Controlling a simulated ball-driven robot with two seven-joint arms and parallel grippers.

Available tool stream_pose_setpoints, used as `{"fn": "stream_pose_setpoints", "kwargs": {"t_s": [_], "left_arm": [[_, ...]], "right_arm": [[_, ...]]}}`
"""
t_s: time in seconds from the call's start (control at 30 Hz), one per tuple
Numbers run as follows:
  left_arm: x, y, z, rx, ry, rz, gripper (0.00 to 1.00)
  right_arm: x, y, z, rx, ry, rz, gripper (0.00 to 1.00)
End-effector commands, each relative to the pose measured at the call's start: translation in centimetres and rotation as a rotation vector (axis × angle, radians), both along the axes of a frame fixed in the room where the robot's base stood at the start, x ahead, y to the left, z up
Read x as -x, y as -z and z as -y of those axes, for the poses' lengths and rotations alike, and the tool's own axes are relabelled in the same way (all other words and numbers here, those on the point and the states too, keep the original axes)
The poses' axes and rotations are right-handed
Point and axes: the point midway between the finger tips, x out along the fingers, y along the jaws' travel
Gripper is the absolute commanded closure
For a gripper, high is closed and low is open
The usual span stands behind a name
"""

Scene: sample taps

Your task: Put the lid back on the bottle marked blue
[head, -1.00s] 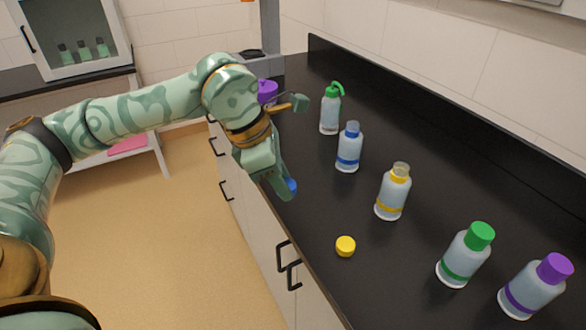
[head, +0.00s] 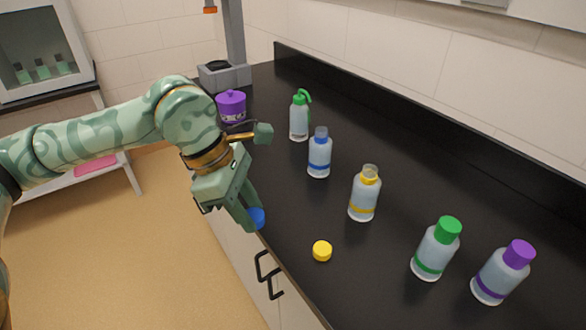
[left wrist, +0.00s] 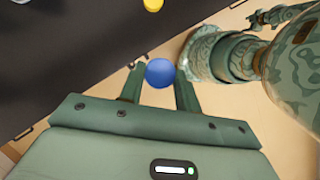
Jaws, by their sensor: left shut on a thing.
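The bottle marked blue (head: 319,155) stands upright on the black counter, with a blue band and an uncovered neck. My left gripper (head: 253,212) is shut on the blue lid (head: 257,218), at the counter's front edge, to the left of and nearer than the blue-marked bottle. In the left wrist view the blue lid (left wrist: 160,72) sits between the two fingertips.
A yellow lid (head: 322,250) lies on the counter (head: 300,205) near the open yellow-marked bottle (head: 364,195). Green-capped (head: 436,248) and purple-capped (head: 502,272) bottles stand at right. A green-topped spray bottle (head: 299,117) and a purple container (head: 231,106) stand farther back.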

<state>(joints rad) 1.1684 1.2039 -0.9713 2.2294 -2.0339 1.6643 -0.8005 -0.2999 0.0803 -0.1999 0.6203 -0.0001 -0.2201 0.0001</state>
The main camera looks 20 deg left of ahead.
Motion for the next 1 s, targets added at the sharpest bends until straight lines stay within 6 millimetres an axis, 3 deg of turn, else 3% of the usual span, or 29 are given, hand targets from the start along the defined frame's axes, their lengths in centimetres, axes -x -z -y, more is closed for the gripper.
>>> {"fn": "stream_pose_setpoints", "kwargs": {"t_s": [0.3, 0.5, 0.7, 0.97, 1.0], "left_arm": [[2.0, 3.9, 2.6, 0.000, 1.076, -0.005, 0.88], [3.3, 5.3, 3.3, -0.002, 1.632, -0.005, 0.88], [3.7, 5.7, 3.4, -0.001, 1.864, -0.001, 0.88], [3.8, 5.8, 3.4, 0.000, 1.881, 0.001, 0.88], [3.8, 5.8, 3.4, -0.001, 1.881, 0.001, 0.88]], "right_arm": [[0.0, 0.0, 0.0, 0.000, 0.000, 0.000, 0.42], [0.0, 0.0, 0.0, 0.000, 0.000, 0.000, 0.42], [0.0, 0.0, 0.0, 0.000, 0.000, 0.000, 0.42], [0.0, 0.0, 0.0, 0.000, 0.000, 0.000, 0.42], [0.0, 0.0, 0.0, 0.000, 0.000, 0.000, 0.53]]}}
